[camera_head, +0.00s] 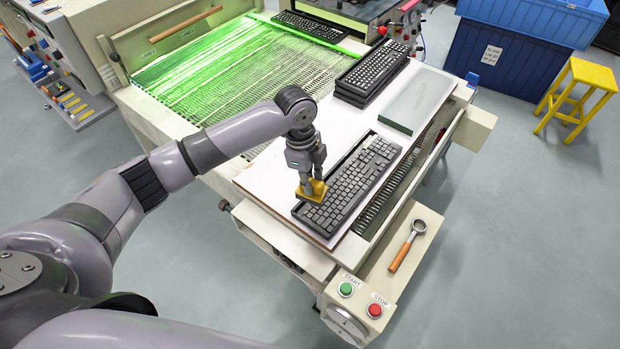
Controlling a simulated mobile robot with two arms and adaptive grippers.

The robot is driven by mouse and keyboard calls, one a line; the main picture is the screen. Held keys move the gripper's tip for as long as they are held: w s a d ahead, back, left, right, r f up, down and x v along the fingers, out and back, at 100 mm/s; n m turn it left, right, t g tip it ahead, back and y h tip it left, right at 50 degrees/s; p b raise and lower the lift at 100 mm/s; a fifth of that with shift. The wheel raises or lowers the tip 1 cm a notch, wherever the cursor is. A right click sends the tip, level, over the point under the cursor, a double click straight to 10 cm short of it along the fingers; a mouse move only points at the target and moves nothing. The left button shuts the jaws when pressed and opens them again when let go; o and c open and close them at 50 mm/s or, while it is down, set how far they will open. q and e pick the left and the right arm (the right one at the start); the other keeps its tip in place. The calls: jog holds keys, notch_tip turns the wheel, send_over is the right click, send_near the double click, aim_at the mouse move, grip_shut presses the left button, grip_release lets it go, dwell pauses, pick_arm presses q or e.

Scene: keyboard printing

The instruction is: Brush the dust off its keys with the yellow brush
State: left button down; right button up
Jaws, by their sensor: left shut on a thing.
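A black keyboard (358,178) lies at an angle on the white board in the middle of the view. My left gripper (311,178) is above its near left end, pointing down, shut on the yellow brush (312,191). The brush is at the keys of that end and looks to be touching them, though its underside is hidden. Dust on the keys is too small to make out. My right gripper is not in view.
A stack of keyboards (373,70) and a grey-green block (417,98) sit farther back on the board. Another keyboard (311,25) lies beyond the green-lit bed. A wooden-handled tool (406,246) lies in the front tray, near START and STOP buttons (346,289). A yellow stool (578,93) stands right.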

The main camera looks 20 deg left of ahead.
pick_arm(q)
jog(key=shift+s+d+f+m+p, duration=0.15)
jog(key=shift+f+m+p, duration=0.25)
jog(key=shift+f+m, duration=0.55)
jog(key=shift+m, duration=0.35)
jog(key=shift+f, duration=0.55)
notch_tip(320, 180, down, 4)
jog(key=b, duration=0.4)
jog(key=shift+f+b, duration=0.15)
jog(key=shift+b, duration=0.25)
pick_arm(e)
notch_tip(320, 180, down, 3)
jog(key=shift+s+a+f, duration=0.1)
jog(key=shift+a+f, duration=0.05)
